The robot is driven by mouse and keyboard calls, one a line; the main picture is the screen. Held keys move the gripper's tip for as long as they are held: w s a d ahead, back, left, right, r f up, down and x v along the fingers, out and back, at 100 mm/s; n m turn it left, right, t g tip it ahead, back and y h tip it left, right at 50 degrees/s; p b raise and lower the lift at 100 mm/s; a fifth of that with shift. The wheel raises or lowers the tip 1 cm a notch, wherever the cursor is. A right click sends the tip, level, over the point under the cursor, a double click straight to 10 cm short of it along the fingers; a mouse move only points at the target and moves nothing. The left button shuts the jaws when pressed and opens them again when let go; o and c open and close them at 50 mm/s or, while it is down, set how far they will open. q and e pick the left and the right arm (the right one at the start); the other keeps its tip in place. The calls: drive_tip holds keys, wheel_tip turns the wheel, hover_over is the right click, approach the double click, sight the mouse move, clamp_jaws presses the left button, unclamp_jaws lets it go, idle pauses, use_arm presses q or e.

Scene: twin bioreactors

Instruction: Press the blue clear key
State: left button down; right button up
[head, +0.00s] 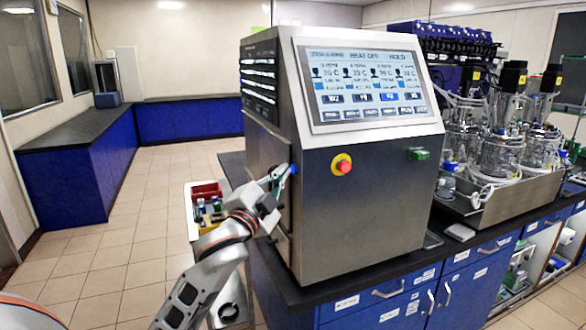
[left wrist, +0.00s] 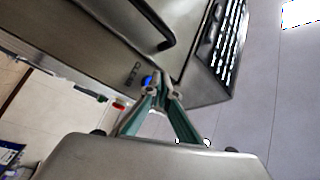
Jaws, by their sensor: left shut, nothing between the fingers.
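The blue clear key (head: 294,168) is a small round blue button low on the left side of the grey control cabinet (head: 365,215). In the left wrist view the blue key (left wrist: 147,79) shows just beyond and slightly left of the fingertips, partly covered by them. My left gripper (head: 284,172) is shut and empty, its tips at or very close to the key; I cannot tell whether they touch. The green-lined fingers of the gripper (left wrist: 161,80) also show in the left wrist view. My right gripper is not in view.
The cabinet front carries a touch screen (head: 364,83), a red stop knob on yellow (head: 342,165) and a green switch (head: 418,154). Glass bioreactors (head: 502,150) stand right on the dark bench. A cart with a red bin (head: 206,191) stands left; floor beyond is clear.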

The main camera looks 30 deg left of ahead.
use_arm(q)
drive_tip(key=shift+w+d, duration=0.25)
drive_tip(key=shift+w, duration=0.1)
idle(0.8)
drive_tip(key=shift+s, duration=0.1)
drive_tip(key=shift+s+a, duration=0.5)
drive_tip(key=shift+s, duration=0.1)
idle(0.3)
drive_tip(key=shift+s+a, duration=0.8)
drive_tip(key=shift+s, duration=0.2)
drive_tip(key=shift+s+a, duration=0.75)
drive_tip(key=shift+s, duration=0.25)
drive_tip(key=shift+f, duration=0.1)
